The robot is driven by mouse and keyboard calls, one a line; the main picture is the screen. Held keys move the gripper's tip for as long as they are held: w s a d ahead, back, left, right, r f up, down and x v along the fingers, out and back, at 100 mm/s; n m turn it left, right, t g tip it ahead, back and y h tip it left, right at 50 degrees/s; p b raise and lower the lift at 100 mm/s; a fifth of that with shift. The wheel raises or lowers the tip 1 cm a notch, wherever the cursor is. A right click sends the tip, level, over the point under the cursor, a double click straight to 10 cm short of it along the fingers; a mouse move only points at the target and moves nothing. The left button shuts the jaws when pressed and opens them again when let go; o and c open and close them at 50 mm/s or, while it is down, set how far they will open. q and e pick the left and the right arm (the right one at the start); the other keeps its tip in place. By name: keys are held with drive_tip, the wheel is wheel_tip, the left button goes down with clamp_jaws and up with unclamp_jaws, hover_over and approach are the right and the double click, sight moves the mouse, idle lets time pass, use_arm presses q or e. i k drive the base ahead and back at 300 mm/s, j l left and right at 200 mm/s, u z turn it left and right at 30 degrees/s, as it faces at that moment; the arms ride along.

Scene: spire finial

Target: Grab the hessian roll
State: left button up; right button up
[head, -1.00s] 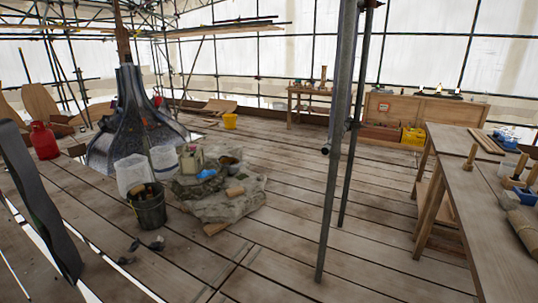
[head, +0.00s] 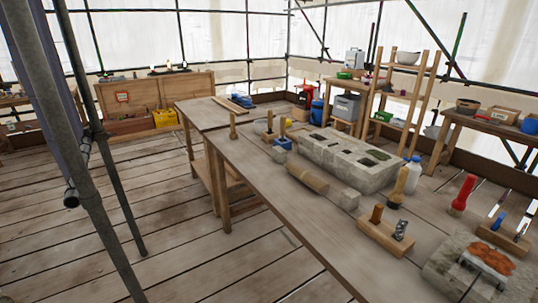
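A tan roll (head: 308,178), which looks like the hessian roll, lies on the long wooden workbench (head: 262,203). It lies slantwise near the bench's left edge, in front of a large grey stone block (head: 345,160). A small pale block (head: 345,199) sits by its near end. Neither of my grippers shows in the head view, so nothing of mine is seen near the roll.
Steel scaffold poles (head: 75,150) stand at the left. A wooden tool block (head: 385,232), a white bottle (head: 413,172) and a red-handled tool (head: 463,193) are on the bench. Shelving (head: 405,95) stands behind. The plank floor (head: 165,235) left of the bench is clear.

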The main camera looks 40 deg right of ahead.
sight(306, 176)
drive_tip(key=i+z, duration=0.1)
drive_tip(key=i, duration=0.7)
drive_tip(key=i+j, duration=0.2)
drive_tip(key=i, duration=0.6)
drive_tip(key=l+z, duration=0.05)
